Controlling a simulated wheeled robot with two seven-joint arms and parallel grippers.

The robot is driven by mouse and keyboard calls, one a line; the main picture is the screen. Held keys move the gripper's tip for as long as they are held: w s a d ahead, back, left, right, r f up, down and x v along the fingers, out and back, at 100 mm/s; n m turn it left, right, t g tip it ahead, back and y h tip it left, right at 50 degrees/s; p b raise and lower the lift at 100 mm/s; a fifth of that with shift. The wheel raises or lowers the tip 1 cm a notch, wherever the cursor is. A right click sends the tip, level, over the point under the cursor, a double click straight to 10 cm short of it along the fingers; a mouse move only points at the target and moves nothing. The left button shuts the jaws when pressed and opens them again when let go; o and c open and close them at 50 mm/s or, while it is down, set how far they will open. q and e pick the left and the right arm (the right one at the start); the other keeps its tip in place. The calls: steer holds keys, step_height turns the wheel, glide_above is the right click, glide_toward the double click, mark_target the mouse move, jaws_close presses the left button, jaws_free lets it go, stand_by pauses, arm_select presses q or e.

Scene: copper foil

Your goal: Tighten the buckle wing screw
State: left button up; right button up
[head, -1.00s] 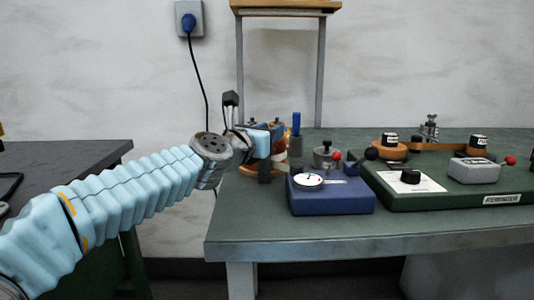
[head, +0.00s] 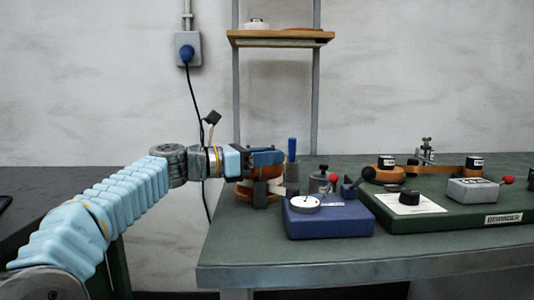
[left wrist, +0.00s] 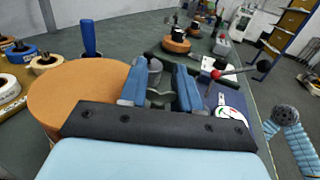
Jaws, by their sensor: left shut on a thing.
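My left gripper (head: 280,158) reaches in from the left, level, over the orange disc and spool stack (head: 262,188) at the table's left end. In the left wrist view its two blue fingers (left wrist: 160,88) stand apart with a small grey piece (left wrist: 160,98) between them. The gripper is shut on this piece; I cannot tell if it is the wing screw. The orange disc (left wrist: 75,95) lies just left of the fingers. A grey cylinder with a knob (head: 322,181) stands right of the gripper. No buckle is clearly recognisable. My right gripper is not visible.
A blue box with a white dial (head: 330,218) and a green rewinder base (head: 450,212) stand to the right. A blue-handled upright tool (head: 292,150) is close behind the gripper. A wooden shelf (head: 280,40) stands behind. The table's front strip (head: 300,255) is clear.

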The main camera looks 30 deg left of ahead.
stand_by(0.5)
arm_select(q)
steer(key=o, duration=1.1)
steer(key=shift+c, duration=0.2)
steer(key=v, duration=1.4)
steer(key=shift+w, duration=0.15)
